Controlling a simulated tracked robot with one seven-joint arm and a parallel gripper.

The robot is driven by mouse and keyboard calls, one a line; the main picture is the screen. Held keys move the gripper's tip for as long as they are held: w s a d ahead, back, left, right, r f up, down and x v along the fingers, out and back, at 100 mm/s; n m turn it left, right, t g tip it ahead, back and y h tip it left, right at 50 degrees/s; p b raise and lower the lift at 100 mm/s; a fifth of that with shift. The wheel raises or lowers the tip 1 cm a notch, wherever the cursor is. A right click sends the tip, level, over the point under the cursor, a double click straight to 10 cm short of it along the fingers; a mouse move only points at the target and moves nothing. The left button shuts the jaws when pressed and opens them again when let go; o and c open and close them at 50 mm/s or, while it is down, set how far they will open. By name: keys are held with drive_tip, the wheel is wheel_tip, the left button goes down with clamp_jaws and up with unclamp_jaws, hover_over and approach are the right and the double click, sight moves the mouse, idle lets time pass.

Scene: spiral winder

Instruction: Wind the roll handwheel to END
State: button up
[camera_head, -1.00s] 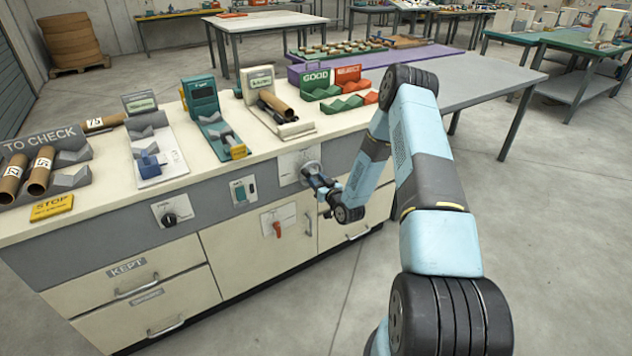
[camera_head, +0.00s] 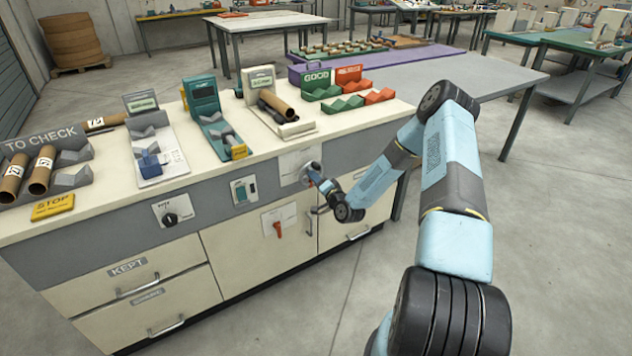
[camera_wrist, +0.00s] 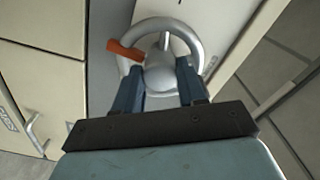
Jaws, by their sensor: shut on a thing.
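The roll handwheel (camera_wrist: 150,29) is a silver ring with a central hub and spokes, mounted on a pale plate on the bench front. An orange-red piece (camera_wrist: 124,49) lies across its left side in the wrist view. My gripper (camera_wrist: 161,72) is shut at the lower part of the wheel, one finger on each side of the hub area. The exact contact is hidden by the fingers. In the head view the handwheel (camera_head: 308,170) is mostly covered by my gripper (camera_head: 318,175). No END marking can be read.
On the bench front are a black knob (camera_head: 170,219), a teal switch (camera_head: 241,189) and a red lever (camera_head: 278,228).

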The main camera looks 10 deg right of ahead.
drive_tip(key=m, duration=1.6)
drive_tip(key=shift+s+d+f, duration=0.1)
drive_tip(key=shift+m, duration=0.3)
drive_tip(key=o, duration=0.8)
drive_tip(key=shift+o, duration=1.3)
drive_tip(key=v, duration=1.3)
drive_tip(key=shift+s, duration=0.25)
